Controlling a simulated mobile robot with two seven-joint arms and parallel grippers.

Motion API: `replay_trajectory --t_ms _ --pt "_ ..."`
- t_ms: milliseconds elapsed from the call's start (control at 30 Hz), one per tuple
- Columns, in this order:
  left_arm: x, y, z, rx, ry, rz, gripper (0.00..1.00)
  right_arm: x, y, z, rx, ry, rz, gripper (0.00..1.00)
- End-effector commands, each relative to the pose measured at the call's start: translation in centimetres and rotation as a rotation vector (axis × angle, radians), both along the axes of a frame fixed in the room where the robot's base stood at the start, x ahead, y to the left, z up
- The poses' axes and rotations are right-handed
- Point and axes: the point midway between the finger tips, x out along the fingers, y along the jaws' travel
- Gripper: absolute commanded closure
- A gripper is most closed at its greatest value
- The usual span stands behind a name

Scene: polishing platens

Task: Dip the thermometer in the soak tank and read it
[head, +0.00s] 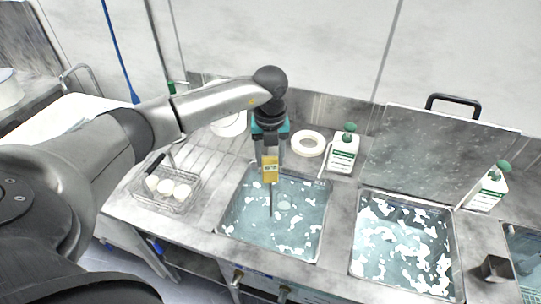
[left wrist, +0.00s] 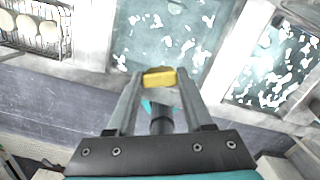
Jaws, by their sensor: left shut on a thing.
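My left gripper (head: 270,154) points down over the left tank (head: 323,224) and is shut on a yellow thermometer (head: 270,169). A thin dark probe hangs straight down from the yellow body, its lower end appearing at the bluish water; I cannot tell how deep it is. The display is too small to read. In the left wrist view, the thermometer's yellow body (left wrist: 159,77) sits between the fingertips, and the probe is hidden. A second tank (head: 456,258) with white floating patches stands to the right. No label shows which is the soak tank. My right gripper is out of view.
A wire basket with white discs (head: 167,190) stands left of the left tank. A white ring (head: 308,143) and a bottle (head: 343,152) stand behind. A raised lid (head: 430,155) stands behind the second tank, with another bottle (head: 487,188) and a small dark cup (head: 494,268) to its right.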

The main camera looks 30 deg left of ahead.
Motion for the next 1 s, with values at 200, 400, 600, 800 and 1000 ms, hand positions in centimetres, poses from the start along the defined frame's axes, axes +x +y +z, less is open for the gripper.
replay_trajectory --t_ms 200,400,600,800,1000 --pt "0.0 0.0 -2.7 -0.001 0.001 -0.001 0.88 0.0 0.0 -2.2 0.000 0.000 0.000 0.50" --pt "0.0 0.0 -5.1 -0.001 0.001 -0.001 0.88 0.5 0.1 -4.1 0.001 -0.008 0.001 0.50" --pt "0.0 0.0 -7.5 0.000 0.000 0.000 0.88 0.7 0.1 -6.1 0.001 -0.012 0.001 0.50" --pt "0.0 0.0 -9.9 0.000 0.000 0.000 0.88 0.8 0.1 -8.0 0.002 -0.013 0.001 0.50" --pt "0.0 0.0 -12.2 0.001 0.001 0.000 0.88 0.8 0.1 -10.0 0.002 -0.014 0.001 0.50"
